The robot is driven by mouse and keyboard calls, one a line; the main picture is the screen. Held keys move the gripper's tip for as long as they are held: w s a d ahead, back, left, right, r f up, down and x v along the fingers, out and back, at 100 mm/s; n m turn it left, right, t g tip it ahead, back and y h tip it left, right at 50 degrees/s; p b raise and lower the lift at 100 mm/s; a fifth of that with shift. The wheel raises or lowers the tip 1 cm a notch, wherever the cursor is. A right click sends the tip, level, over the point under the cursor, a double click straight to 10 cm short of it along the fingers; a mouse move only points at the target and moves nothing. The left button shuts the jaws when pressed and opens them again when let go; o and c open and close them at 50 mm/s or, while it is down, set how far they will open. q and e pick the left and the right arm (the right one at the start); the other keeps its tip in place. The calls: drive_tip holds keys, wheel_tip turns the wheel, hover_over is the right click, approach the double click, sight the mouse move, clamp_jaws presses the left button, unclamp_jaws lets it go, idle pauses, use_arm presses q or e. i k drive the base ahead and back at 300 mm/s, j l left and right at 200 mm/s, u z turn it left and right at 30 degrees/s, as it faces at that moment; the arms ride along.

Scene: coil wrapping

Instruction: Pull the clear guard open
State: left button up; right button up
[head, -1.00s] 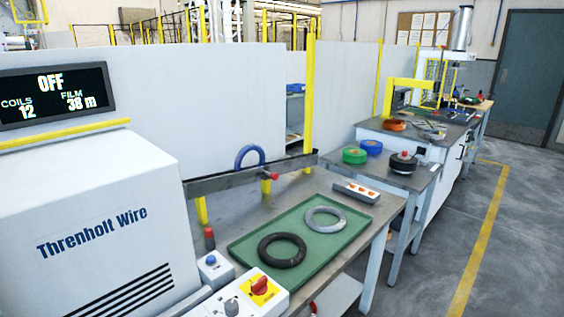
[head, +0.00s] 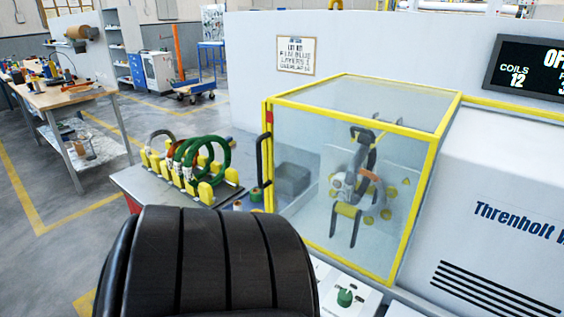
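The clear guard (head: 300,120) is a see-through box with a yellow frame, in the middle right of the head view. It looks shut over the wrapping machine. A black upright handle (head: 260,165) is on its left edge, below a small red patch. Behind the panels I see a dark ring-shaped part (head: 361,160) with yellow rollers and an orange piece. Neither gripper shows in the view.
A control box with a green knob (head: 344,298) is below the guard. The white Threnholt Wire housing (head: 490,200) is right. A workbench (head: 75,96) stands far left, with open floor between.

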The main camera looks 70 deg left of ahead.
sight(434, 140)
drive_tip(key=u, duration=2.1)
drive_tip(key=i+j+z, duration=0.2)
drive_tip(key=j, duration=0.2)
drive_tip(key=k+l, duration=0.05)
